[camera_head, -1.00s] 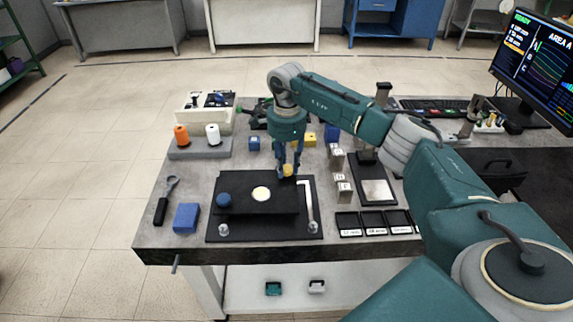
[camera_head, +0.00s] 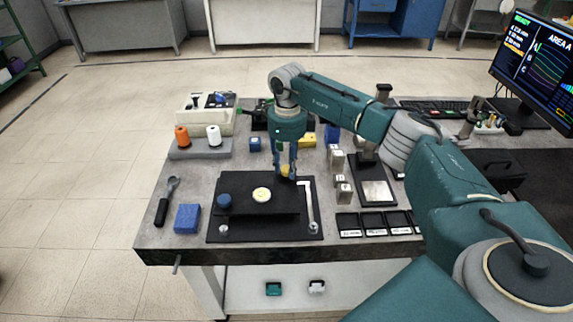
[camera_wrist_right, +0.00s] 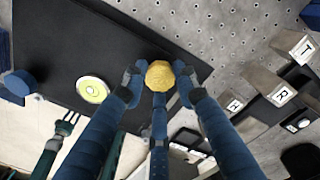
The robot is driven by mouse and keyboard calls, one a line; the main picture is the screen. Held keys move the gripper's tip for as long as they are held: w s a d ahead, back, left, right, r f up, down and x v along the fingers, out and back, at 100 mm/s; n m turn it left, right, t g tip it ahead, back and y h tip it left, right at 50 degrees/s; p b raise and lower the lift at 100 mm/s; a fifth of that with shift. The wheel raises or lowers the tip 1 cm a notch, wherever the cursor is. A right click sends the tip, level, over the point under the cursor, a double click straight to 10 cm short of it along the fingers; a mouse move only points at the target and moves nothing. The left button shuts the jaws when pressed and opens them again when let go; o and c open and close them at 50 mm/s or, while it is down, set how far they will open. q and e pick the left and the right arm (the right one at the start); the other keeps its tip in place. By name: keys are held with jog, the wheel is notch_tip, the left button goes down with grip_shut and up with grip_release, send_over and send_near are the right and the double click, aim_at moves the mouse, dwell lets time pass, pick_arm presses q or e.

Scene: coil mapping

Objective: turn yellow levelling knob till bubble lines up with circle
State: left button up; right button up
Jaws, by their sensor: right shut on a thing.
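The yellow levelling knob (camera_head: 286,170) is at the back right corner of a black raised plate (camera_head: 250,209). It also shows in the right wrist view (camera_wrist_right: 160,75). My right gripper (camera_head: 288,172) points down and is shut on the yellow knob, with a finger on each side of it. The round bubble level (camera_head: 262,194) is on the plate, left of the knob and apart from it. In the right wrist view the level (camera_wrist_right: 92,90) is pale yellow-green with a ring; the bubble's exact place is too small to tell. My left gripper is not in view.
A blue knob (camera_head: 224,201) is at the plate's left. A white L-shaped bar (camera_head: 309,205) is beside its right edge. Small metal blocks (camera_head: 344,190) stand to the right, behind black trays (camera_head: 375,224). A blue block (camera_head: 187,218) and a black-handled tool (camera_head: 162,208) lie left.

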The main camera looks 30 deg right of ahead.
aim_at(288, 168)
jog(key=m, duration=0.2)
jog(key=m+p, duration=0.1)
jog(key=m, duration=0.2)
jog(key=shift+s+f+m, duration=0.15)
jog(key=shift+s+m, duration=0.05)
jog(key=shift+m, duration=0.1)
jog(key=shift+s+f+m+p, duration=0.15)
jog(key=shift+m+p, duration=0.2)
jog(key=shift+m, duration=1.65)
jog(key=o, duration=1.1)
jog(key=shift+o, duration=0.2)
jog(key=shift+w, duration=0.2)
jog(key=shift+r, duration=0.2)
jog(key=shift+r, duration=0.3)
notch_tip(288, 168, up, 11)
jog(key=shift+d, duration=0.15)
